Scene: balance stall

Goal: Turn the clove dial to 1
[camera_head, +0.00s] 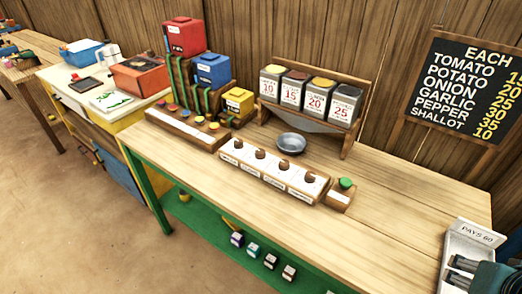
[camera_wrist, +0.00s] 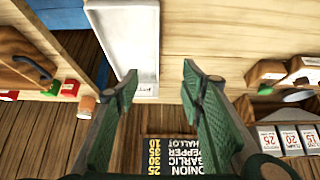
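A row of brown knobs on a white-topped panel (camera_head: 272,175) sits at the middle front of the wooden counter. Each knob has a small label below it, too small to read, so I cannot tell which is the clove dial or its setting. The panel's end shows at the right edge of the wrist view (camera_wrist: 306,66). My gripper (camera_head: 453,270) is at the far lower right, over the white tray and well away from the knobs. In the wrist view my gripper (camera_wrist: 160,78) has its fingers wide apart with nothing between them.
A green button block (camera_head: 341,194) stands right of the panel. A metal bowl (camera_head: 291,143) and a rack of priced canisters (camera_head: 345,104) are behind it. A white tray (camera_head: 459,246) marked "PAYS 60" lies near my gripper. The counter between is clear.

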